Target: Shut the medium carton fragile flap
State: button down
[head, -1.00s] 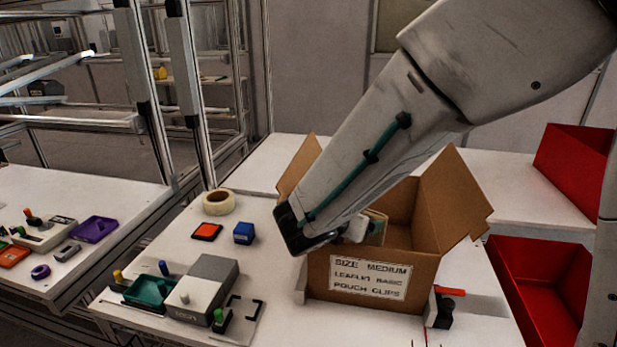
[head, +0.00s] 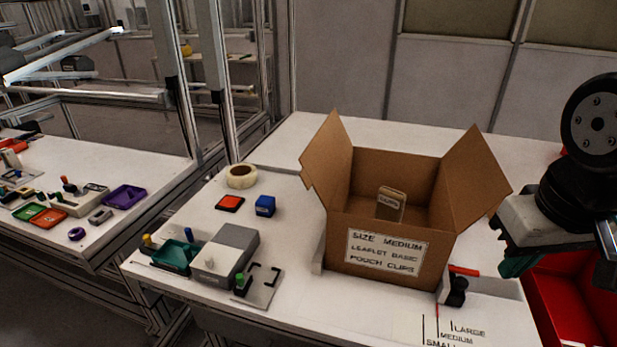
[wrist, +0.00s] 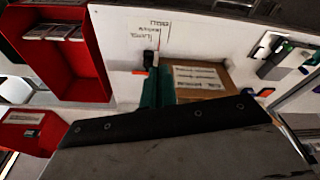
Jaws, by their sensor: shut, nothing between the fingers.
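The medium carton (head: 374,282) stands on the white table, its front label reading "SIZE MEDIUM LEAFLET BASIC POUCH CLIPS". Its left flap (head: 327,160) and right flap (head: 472,182) stand up and outward, so the top is open. I see no "fragile" marking on either flap. A small tan labelled box (head: 391,204) is inside the carton. My gripper (head: 517,265) is at the right, beside the carton and apart from it, with teal fingers shut and empty. In the wrist view the fingers (wrist: 158,88) show in front of the carton (wrist: 205,78).
A black device with a red bar (head: 456,288) is at the carton's front right corner. Red bins (head: 572,305) are at the right, below my gripper. A tape roll (head: 241,176), a blue block (head: 265,206) and a grey device (head: 226,258) lie left of the carton.

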aim_at(323, 161)
jog(key=k, duration=1.2)
jog(key=u, duration=0.55)
jog(key=i, duration=0.4)
jog(key=u, duration=0.7)
jog(key=i, duration=1.25)
jog(key=z, duration=0.7)
